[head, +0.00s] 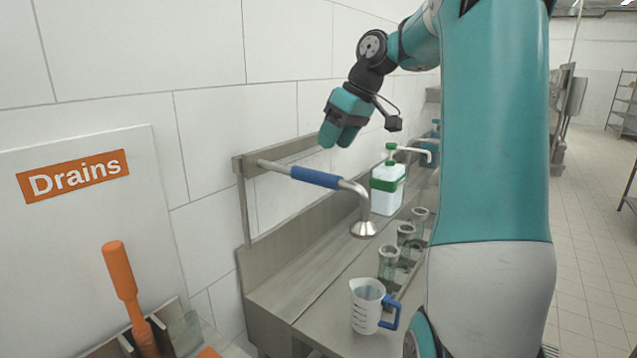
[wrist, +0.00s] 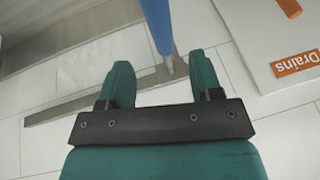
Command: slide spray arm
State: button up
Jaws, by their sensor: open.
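The spray arm (head: 274,167) is a metal pipe with a blue grip sleeve (head: 316,177) and a downturned round spray head (head: 363,229). It reaches out from a metal wall rail (head: 250,165) above the counter. My gripper (head: 338,140) is just above the blue sleeve in the head view, apart from it as far as I can tell. In the wrist view my gripper (wrist: 160,82) is open and empty, its two teal fingers spread. The blue sleeve (wrist: 158,25) shows beyond the fingertips, between them and nearer the right finger.
A measuring jug with a blue handle (head: 366,306) and several glass cups (head: 389,262) stand on the metal counter (head: 285,300). A white and green pump bottle (head: 386,190) stands behind. A "Drains" board (head: 85,230) and an orange-handled tool (head: 120,270) are at left.

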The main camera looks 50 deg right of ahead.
aim_at(318, 173)
jog(key=x, duration=0.8)
jog(key=shift+w+a+f, duration=0.1)
jog(key=shift+w+f, duration=0.05)
jog(key=shift+f, duration=0.25)
grip_shut()
jog(key=d+p, duration=0.2)
jog(key=d, duration=0.4)
jog(key=shift+w+p, duration=0.3)
jog(key=shift+w, duration=0.15)
grip_release()
jog(key=shift+r, duration=0.15)
jog(key=p+v, duration=0.4)
jog(key=v, duration=1.3)
jog(key=shift+s, duration=0.15)
